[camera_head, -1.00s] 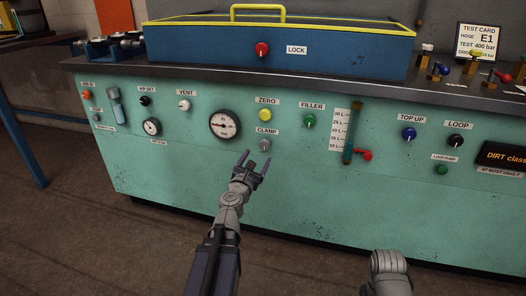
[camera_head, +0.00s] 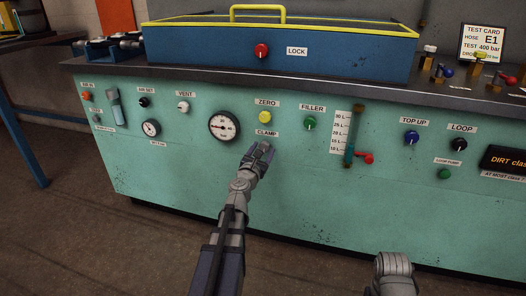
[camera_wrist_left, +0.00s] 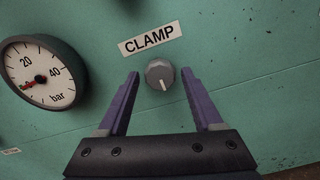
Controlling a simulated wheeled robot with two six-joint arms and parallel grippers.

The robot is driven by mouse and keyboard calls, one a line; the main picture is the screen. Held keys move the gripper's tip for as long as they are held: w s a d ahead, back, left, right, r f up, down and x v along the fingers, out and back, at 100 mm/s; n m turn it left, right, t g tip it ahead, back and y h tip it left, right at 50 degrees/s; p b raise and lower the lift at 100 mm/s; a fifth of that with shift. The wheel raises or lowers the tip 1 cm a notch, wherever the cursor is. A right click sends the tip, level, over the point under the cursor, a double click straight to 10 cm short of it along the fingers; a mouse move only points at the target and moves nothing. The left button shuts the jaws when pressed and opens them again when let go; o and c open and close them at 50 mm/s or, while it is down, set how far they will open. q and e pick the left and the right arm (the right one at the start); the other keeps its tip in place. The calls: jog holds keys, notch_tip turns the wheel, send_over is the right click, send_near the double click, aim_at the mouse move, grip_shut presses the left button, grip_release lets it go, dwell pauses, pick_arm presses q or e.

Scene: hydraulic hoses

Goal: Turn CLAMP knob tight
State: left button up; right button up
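The CLAMP knob (camera_wrist_left: 160,74) is a small grey round knob with a white pointer line, on the green panel under the CLAMP label (camera_wrist_left: 150,38). In the wrist view its pointer aims down and slightly right. My left gripper (camera_wrist_left: 160,82) is open, with a purple finger on each side of the knob and visible gaps between. In the head view my left gripper (camera_head: 258,152) is at the panel just below the CLAMP label (camera_head: 266,133) and mostly covers the knob. My right arm shows only as a grey part at the bottom; its fingers are not visible.
A pressure gauge (camera_head: 223,126) sits left of the knob, the yellow ZERO knob (camera_head: 265,117) just above, and the green FILLER knob (camera_head: 310,124) to the right. A red valve handle (camera_head: 367,158) sticks out further right. The panel below is clear.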

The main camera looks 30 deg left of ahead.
pick_arm(q)
grip_shut()
dwell(0.3)
jog(key=shift+m, duration=0.3)
jog(key=m, duration=0.3)
jog(key=shift+m, duration=0.4)
jog(key=m, duration=0.4)
jog(key=shift+m, duration=0.3)
jog(key=m, duration=0.4)
jog(key=shift+f+m, duration=0.1)
jog(key=shift+m, duration=2.6)
